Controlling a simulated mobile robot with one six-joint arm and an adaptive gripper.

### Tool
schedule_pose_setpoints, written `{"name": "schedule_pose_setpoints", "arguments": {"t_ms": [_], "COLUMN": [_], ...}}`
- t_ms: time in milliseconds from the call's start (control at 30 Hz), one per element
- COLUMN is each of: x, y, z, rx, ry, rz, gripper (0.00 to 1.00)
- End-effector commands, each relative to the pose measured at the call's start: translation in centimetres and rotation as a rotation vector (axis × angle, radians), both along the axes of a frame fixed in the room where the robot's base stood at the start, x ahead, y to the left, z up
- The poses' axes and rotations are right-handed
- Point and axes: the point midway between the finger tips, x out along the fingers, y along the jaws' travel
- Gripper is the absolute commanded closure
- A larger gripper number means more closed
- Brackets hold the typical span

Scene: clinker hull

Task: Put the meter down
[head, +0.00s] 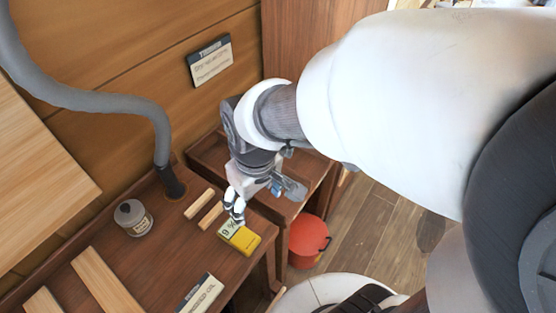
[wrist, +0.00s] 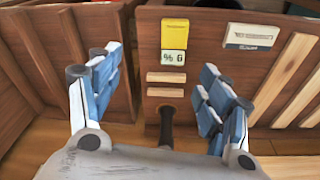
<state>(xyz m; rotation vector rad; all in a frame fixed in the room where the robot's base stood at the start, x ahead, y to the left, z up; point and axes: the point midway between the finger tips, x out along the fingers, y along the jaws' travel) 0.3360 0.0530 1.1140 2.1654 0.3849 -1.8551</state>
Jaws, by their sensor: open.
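The meter is a small yellow block with a pale display end (head: 239,237). It lies on the dark wooden bench (head: 165,240), near its right edge. In the wrist view the yellow meter (wrist: 174,34) is beyond the fingertips, its display end towards me. My gripper (head: 236,208) is just above the display end, partly overlapping it in the head view. In the wrist view my gripper (wrist: 160,72) has its fingers spread wide with nothing between them.
Two short wooden strips (head: 204,208) lie beside the meter. A grey jar (head: 133,217), a labelled box (head: 199,294) and longer planks (head: 105,280) are also on the bench. A grey hose (head: 165,140) rises from it. A red bucket (head: 308,242) stands on the floor to the right.

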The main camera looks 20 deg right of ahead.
Motion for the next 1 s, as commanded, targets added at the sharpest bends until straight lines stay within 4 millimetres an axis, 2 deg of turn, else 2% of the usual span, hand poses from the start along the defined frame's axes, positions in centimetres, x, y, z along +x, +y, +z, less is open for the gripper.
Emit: {"name": "schedule_pose_setpoints", "arguments": {"t_ms": [33,100,200,300,400,533,1000], "x": [-1.0,-2.6,-5.0,-7.1,-8.6,-9.5,-9.6], "y": [-1.0,-2.1,-3.5,-4.5,-5.1,-5.4,-5.4], "z": [2.1,4.3,6.6,8.0,8.8,9.2,9.2], "rx": [0.011,0.024,0.041,0.056,0.067,0.073,0.074], "ry": [-0.045,-0.090,-0.148,-0.196,-0.230,-0.250,-0.251], "rz": [-0.050,-0.120,-0.211,-0.285,-0.337,-0.369,-0.373], "gripper": [0.29,0.29,0.29,0.29,0.29,0.29,0.29]}}
